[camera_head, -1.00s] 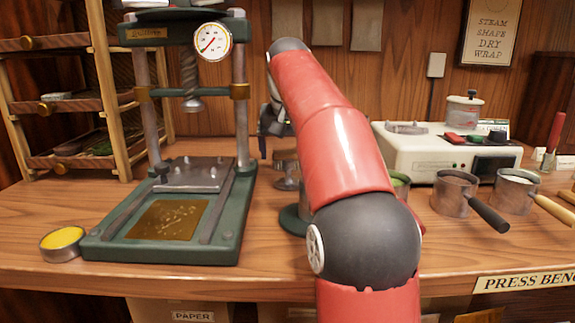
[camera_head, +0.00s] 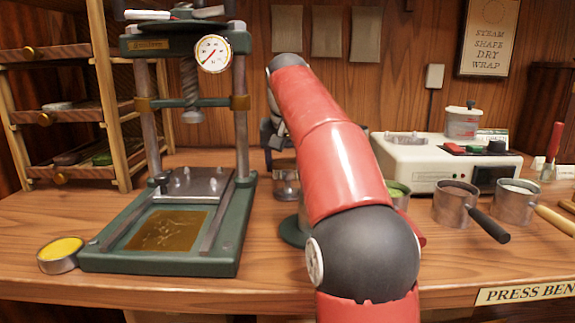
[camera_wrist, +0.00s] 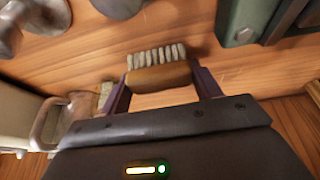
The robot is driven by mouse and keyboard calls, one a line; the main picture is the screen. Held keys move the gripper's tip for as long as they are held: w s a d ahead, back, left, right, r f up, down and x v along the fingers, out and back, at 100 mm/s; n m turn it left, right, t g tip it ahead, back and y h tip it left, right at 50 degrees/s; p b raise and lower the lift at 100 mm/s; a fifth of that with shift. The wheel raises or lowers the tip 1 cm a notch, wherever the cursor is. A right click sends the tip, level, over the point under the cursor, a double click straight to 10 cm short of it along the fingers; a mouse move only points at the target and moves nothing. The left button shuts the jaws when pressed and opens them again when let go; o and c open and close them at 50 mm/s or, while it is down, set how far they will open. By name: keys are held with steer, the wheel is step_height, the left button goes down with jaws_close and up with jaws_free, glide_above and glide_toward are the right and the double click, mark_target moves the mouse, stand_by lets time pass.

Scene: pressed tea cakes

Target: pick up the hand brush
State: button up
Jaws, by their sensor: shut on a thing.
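The hand brush (camera_wrist: 160,77) has a brown wooden handle and a row of pale bristles. In the wrist view it lies crosswise between the two dark fingers of my gripper (camera_wrist: 161,82), which is shut on it. The bristles point away from my palm, toward the wooden surface behind. I cannot tell whether the bristles touch that surface. In the head view my red arm covers most of the gripper area, and I cannot make out the brush there.
A green press with a dial (camera_head: 213,53) stands left of my arm, with a yellow-filled tin (camera_head: 60,254) beside it. A white steamer (camera_head: 420,160) stands right. Handled pots (camera_head: 452,205) are near the front right. A shelf rack (camera_head: 123,150) is at the left.

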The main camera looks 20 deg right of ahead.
mark_target(288, 160)
step_height(288, 160, up, 10)
steer(key=p, duration=0.4)
steer(key=shift+f+p, duration=0.15)
steer(key=shift+p, duration=0.15)
steer(key=o, duration=0.4)
steer(key=c, duration=0.3)
